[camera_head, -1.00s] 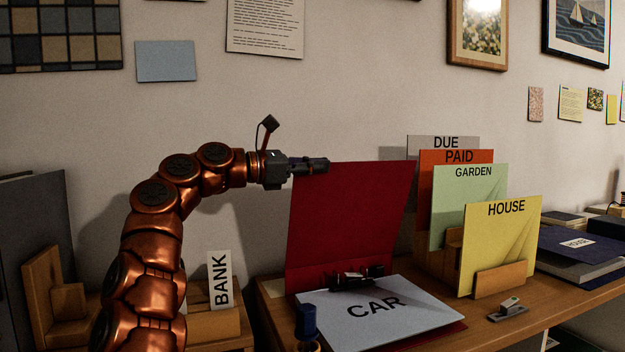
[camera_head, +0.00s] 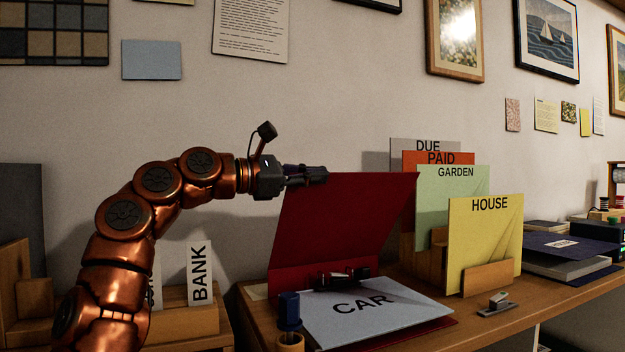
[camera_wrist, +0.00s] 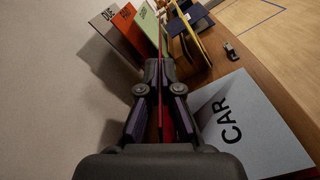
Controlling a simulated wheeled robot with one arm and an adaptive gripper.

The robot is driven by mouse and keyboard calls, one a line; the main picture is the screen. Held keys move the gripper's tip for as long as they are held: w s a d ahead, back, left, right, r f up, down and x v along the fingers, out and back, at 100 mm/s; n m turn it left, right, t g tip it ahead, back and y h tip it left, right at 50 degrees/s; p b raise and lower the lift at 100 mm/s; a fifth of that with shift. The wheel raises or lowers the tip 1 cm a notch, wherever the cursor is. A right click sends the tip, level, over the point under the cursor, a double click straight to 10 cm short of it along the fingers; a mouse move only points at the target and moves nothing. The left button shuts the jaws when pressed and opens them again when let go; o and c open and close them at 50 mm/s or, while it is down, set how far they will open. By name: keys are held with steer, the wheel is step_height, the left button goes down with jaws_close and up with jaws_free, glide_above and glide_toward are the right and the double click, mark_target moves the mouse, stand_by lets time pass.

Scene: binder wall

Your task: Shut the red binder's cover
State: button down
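The red binder stands open on the wooden desk, its red cover (camera_head: 340,220) raised and leaning over the inside. My gripper (camera_head: 312,174) is at the top left corner of the cover. In the wrist view, my gripper (camera_wrist: 160,75) has its fingers close together with the cover (camera_wrist: 167,118) edge-on between them, and it looks shut on the cover. The finger contact is partly hidden.
Upright folders DUE, PAID, GARDEN and HOUSE (camera_head: 485,245) stand in a wooden rack right of the binder. A stapler-like item (camera_head: 497,304) lies in front. A blue-topped object (camera_head: 289,310) stands at the binder's front left. A BANK file (camera_head: 199,275) is at left.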

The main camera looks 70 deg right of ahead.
stand_by(0.3)
steer(key=c, duration=1.4)
jaws_free()
steer(key=shift+a, duration=0.1)
steer(key=v, duration=1.2)
steer(key=shift+c, duration=0.2)
